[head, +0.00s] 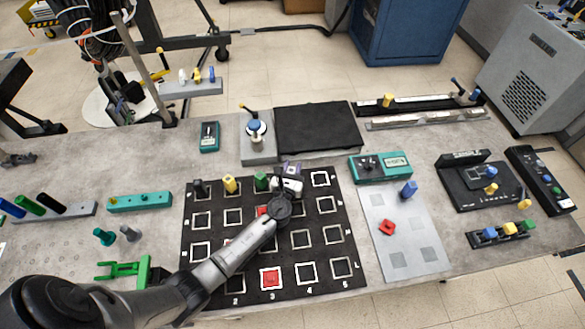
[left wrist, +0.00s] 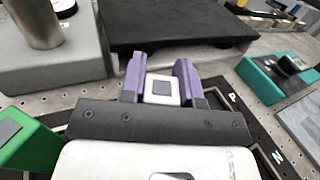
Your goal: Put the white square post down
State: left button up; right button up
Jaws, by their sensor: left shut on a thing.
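My left gripper (head: 291,168) is over the top row of the black grid board (head: 216,290), around its fourth column. In the left wrist view its purple fingers (left wrist: 162,85) are shut on the white square post (left wrist: 162,92), whose pale top with a grey square shows between them. The post's lower part is hidden, so I cannot tell whether it touches the board. My right gripper is not in view.
A yellow post (head: 229,184) and a black post (head: 198,187) stand further left in the top row. Behind are a grey block with a knob (head: 257,150) and a black pad (head: 318,127). A teal meter (head: 380,167) lies right.

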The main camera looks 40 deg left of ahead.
pick_arm(q)
jog(key=shift+f+b, duration=0.3)
jog(key=o, duration=1)
jog(key=shift+r, duration=0.1)
jog(key=shift+c, duration=0.2)
jog(key=shift+r+p, duration=0.35)
jog(key=shift+p, duration=0.1)
jog(key=v, duration=1.2)
jog(key=shift+d+f, duration=0.1)
